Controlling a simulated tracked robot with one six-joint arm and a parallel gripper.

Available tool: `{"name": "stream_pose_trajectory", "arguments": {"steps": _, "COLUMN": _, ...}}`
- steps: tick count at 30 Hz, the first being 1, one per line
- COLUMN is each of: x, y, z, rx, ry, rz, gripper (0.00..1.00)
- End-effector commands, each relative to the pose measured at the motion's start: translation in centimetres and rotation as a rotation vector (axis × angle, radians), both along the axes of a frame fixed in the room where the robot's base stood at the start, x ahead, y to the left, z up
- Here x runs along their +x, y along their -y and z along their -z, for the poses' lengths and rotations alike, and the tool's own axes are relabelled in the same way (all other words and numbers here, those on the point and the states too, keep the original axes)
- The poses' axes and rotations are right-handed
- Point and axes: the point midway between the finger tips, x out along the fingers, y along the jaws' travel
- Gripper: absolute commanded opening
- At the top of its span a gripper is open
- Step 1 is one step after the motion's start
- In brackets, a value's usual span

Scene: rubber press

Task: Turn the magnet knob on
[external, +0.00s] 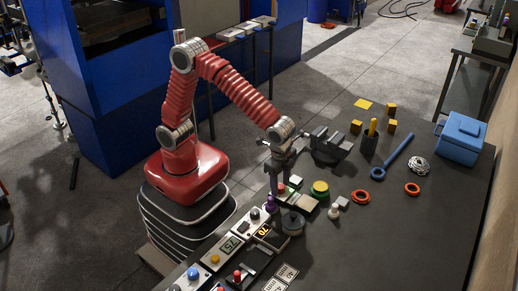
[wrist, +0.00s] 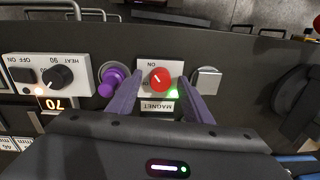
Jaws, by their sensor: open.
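The magnet knob (wrist: 160,79) is a round red knob with a short white mark, on a white panel (wrist: 146,68) labelled MAGNET and ON. A green light (wrist: 173,94) glows beside the knob, at its lower right in the wrist view. My gripper (wrist: 159,82) is open, with one finger left and one right of the knob. I cannot tell whether the fingers touch it. In the external view my gripper (external: 277,192) points down over the row of panels on the bench, and the knob is mostly hidden by it.
A purple knob (wrist: 113,82) stands close left of the gripper and a square grey block (wrist: 206,80) close right. A heat panel with a black knob (wrist: 58,77) and an orange display lies further left. A vise (external: 328,146), blue box (external: 461,138) and orange rings stand on the bench.

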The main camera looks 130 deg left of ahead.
Motion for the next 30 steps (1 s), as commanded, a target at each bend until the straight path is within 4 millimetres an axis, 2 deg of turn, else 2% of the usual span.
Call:
{"name": "stream_pose_trajectory", "arguments": {"steps": 5, "x": 0.1, "y": 0.1, "z": -0.9, "rx": 0.0, "ry": 0.002, "rz": 0.0, "gripper": 0.46}}
{"name": "stream_pose_trajectory", "arguments": {"steps": 8, "x": 0.1, "y": 0.1, "z": -2.1, "rx": 0.001, "ry": 0.004, "rz": 0.0, "gripper": 0.46}}
{"name": "stream_pose_trajectory", "arguments": {"steps": 24, "x": 0.0, "y": 0.7, "z": -11.2, "rx": 0.0, "ry": 0.004, "rz": 0.0, "gripper": 0.46}}
{"name": "stream_pose_trajectory", "arguments": {"steps": 30, "x": 0.0, "y": 0.8, "z": -13.3, "rx": 0.0, "ry": 0.001, "rz": 0.0, "gripper": 0.46}}
